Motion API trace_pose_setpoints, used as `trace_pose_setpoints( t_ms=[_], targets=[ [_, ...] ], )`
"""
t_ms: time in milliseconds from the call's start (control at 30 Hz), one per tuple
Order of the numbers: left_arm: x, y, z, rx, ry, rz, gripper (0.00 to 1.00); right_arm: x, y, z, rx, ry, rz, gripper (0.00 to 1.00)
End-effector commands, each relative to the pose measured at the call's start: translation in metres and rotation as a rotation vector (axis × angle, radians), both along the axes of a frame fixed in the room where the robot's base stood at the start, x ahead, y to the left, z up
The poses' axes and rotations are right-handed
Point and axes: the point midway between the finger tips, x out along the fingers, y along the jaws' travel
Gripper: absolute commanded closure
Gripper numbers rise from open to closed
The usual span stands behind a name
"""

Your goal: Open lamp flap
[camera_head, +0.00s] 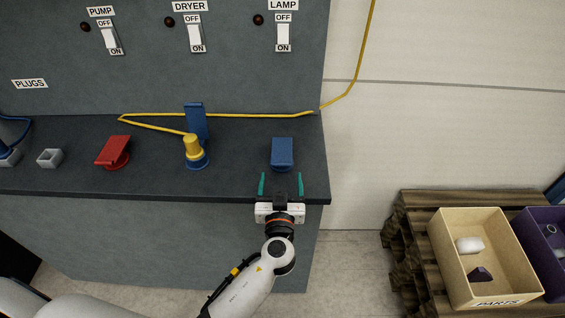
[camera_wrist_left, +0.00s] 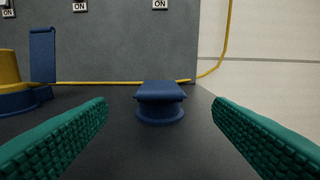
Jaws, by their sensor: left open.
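The lamp flap (camera_head: 282,150) is the blue lid of the right-hand socket on the dark counter, below the LAMP switch (camera_head: 283,33). It lies down flat over its round blue base. In the left wrist view the flap (camera_wrist_left: 160,90) is straight ahead, centred between the fingers, with the base (camera_wrist_left: 160,113) beneath it. My left gripper (camera_head: 281,182) is open and empty at the counter's front edge. Its green fingertips point at the flap and stay apart from it, just on the near side. My right gripper is not in view.
The middle blue socket has its flap (camera_head: 195,121) upright and a yellow plug (camera_head: 193,146) in it. A yellow cable (camera_head: 230,115) runs along the counter's back. A red socket (camera_head: 114,150) is shut at left. A parts box (camera_head: 451,262) sits on a pallet at right.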

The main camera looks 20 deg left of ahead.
Motion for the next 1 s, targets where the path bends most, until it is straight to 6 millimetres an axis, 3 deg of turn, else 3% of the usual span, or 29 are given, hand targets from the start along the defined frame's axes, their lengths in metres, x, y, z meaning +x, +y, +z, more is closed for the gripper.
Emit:
trace_pose_setpoints(
  t_ms=[100, 300, 700, 1000],
  targets=[
    [0.023, 0.007, 0.003, 0.002, 0.000, 0.001, 0.25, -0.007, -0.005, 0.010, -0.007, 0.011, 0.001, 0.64],
    [0.045, 0.013, 0.000, 0.002, 0.002, -0.001, 0.25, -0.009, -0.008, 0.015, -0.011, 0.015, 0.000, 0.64],
    [0.051, 0.015, -0.001, 0.000, 0.002, -0.001, 0.26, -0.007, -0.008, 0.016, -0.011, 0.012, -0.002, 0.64],
    [0.051, 0.015, -0.001, 0.000, 0.002, 0.000, 0.75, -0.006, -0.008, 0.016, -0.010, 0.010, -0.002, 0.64]
  ],
)
